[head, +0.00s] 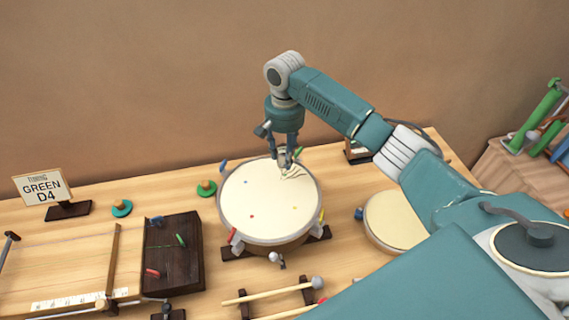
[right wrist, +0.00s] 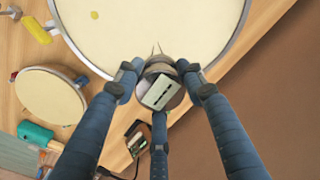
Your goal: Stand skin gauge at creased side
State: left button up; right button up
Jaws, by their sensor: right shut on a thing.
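The large round drum (head: 262,217) stands on the table with a pale skin. Dark crease lines (head: 295,173) mark its skin near the far right rim, and some show in the right wrist view (right wrist: 157,48). My right gripper (head: 285,160) is over that creased side. In the right wrist view its fingers are shut around the skin gauge (right wrist: 160,93), a short grey cylinder with a pale display on top. The gauge is at the drum's rim area; I cannot tell whether its base touches the skin. My left gripper is not in view.
A smaller drum (head: 398,219) is to the right, partly behind my arm. Mallets (head: 270,292) lie in front. A dark tray (head: 173,254), a string board (head: 70,262) and a "GREEN D4" sign (head: 42,187) are on the left. A wall is behind.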

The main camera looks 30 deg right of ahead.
aim_at(285, 149)
jog(key=shift+f, duration=0.7)
notch_tip(285, 149, down, 4)
jog(key=shift+r+p, duration=0.25)
jog(key=shift+p, duration=0.2)
jog(key=shift+f, duration=0.3)
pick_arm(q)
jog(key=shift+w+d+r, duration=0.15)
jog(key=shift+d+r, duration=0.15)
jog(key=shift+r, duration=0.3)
pick_arm(e)
jog(key=shift+f, duration=0.1)
jog(key=o, duration=1.5)
jog(key=shift+f, duration=0.1)
jog(key=shift+c, duration=0.2)
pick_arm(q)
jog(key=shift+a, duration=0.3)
pick_arm(e)
jog(key=shift+r, duration=0.55)
pick_arm(q)
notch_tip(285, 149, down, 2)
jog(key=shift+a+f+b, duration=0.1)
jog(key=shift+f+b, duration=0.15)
jog(key=shift+b, duration=1)
pick_arm(e)
notch_tip(285, 149, up, 11)
jog(key=shift+r, duration=0.15)
